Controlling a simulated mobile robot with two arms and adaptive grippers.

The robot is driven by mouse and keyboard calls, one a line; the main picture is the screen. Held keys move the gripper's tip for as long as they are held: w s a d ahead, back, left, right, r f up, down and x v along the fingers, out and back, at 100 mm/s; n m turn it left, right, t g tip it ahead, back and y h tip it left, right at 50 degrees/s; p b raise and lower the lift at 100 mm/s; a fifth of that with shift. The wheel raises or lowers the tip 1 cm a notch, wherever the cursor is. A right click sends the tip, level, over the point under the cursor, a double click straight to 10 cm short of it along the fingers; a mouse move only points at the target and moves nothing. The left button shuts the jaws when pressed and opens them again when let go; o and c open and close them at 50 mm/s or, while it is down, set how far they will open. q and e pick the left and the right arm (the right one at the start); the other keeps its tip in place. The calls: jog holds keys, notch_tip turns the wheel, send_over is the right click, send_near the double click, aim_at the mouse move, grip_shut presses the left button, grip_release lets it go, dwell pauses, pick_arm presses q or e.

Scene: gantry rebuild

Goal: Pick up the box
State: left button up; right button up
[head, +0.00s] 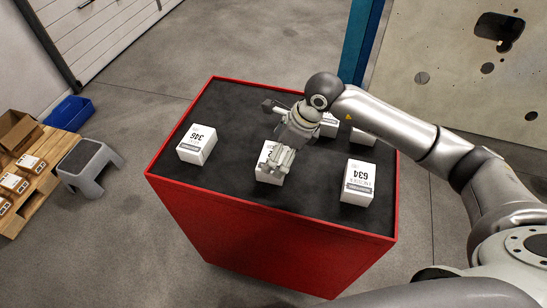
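Several white boxes stand on the dark top of a red cabinet (228,188). One box, marked 346 (197,145), is at the left. A box marked 634 (358,182) is at the right front. My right gripper (279,160) points down over the middle box (268,176) and covers part of its label. I cannot tell whether its fingers touch or grip that box. Two more boxes stand behind: one (328,128) partly hidden by my wrist, another (364,137) partly hidden by my arm. My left gripper is not in view.
A blue post (359,40) and a pale panel with holes (455,70) stand behind the cabinet. At the left are a grey step stool (86,162), a blue bin (70,112) and a wooden pallet (38,185) with cartons. The floor between is clear.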

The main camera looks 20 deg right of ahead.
jog(key=shift+p+x, duration=0.4)
jog(key=shift+x, duration=0.6)
jog(key=shift+a+f, duration=0.2)
jog(key=shift+f, duration=0.25)
jog(key=c, duration=0.9)
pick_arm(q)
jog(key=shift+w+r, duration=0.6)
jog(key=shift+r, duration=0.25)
pick_arm(e)
jog(key=shift+c, duration=0.2)
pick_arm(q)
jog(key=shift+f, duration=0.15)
